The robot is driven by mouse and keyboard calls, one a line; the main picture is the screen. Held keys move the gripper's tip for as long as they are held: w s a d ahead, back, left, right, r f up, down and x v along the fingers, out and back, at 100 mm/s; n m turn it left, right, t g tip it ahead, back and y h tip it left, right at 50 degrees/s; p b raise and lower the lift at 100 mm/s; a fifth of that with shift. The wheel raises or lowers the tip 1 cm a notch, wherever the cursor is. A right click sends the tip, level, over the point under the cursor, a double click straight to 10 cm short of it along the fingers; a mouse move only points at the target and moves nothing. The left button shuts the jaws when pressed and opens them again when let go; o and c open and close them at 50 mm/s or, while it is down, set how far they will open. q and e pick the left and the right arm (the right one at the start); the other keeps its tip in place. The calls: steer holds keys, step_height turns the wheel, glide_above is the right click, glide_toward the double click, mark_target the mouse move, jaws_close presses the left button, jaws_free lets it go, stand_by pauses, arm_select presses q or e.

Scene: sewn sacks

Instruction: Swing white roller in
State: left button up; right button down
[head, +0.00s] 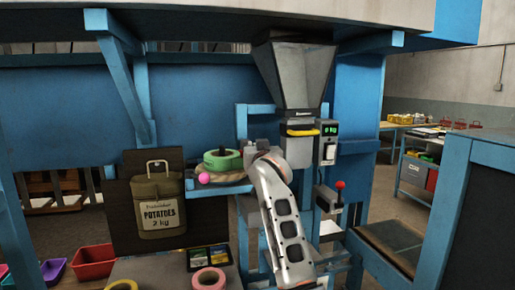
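I cannot make out a white roller for certain. A small pale part (329,228) shows below the lever with the red knob (340,185), partly behind my arm; I cannot tell what it is. One of my arms, silver with dark oval patches, rises from the bottom centre and bends near the round shelf. It covers the area below the hopper. No gripper fingers can be made out on it. My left gripper is not in view.
A grey hopper (294,75) hangs above a yellow-edged spout (302,132). A green ring (223,160) and a pink ball (204,178) sit by the round shelf. A potato sack (158,205) stands left. Pink (208,279) and yellow (121,285) tape rolls lie in front.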

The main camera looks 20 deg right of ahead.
steer(key=shift+a+r, duration=0.1)
stand_by(0.4)
steer(key=c, duration=1.9)
jaws_free()
